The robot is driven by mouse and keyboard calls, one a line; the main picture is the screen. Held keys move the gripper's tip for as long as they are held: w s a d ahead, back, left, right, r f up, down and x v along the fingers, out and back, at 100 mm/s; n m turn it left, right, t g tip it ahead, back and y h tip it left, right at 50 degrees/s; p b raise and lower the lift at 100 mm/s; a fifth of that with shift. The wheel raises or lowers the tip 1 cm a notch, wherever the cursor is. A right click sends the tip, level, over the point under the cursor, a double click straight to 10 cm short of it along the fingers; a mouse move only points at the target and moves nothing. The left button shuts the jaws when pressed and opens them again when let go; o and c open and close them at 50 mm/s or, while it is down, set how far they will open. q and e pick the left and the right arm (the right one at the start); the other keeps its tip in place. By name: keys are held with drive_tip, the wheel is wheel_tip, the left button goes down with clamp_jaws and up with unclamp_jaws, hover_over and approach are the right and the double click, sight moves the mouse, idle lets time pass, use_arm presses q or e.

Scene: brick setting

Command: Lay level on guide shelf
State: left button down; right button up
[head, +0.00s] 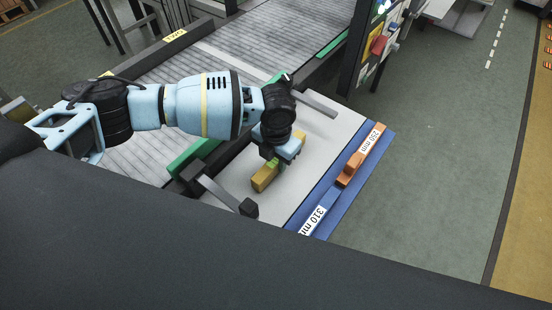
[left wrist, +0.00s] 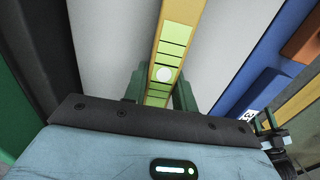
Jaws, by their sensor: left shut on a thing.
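A yellow level (head: 264,179) with green parts is in my left gripper (head: 279,156), over the pale grey board. In the left wrist view the level (left wrist: 172,30) runs away upward between the two fingers of the left gripper (left wrist: 158,92), its green face with a white round spot towards the camera. The left gripper is shut on it. I cannot tell whether the level touches the board. No part is clearly marked as the guide shelf; a blue strip (head: 324,222) runs along the board's right edge.
The blue strip bears an orange block (head: 351,167) and a blue block (head: 327,197), beside labels reading 250 mm and 310 mm. Dark bars (head: 226,195) (head: 317,104) stand at the board's near and far ends. A grey roller conveyor (head: 262,42) lies behind. Green floor is open at right.

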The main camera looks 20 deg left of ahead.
use_arm(q)
drive_tip(key=shift+f, duration=0.15)
drive_tip(key=c, duration=1.1)
unclamp_jaws()
wheel_tip(320, 180, up, 12)
drive_tip(key=shift+r, duration=0.2)
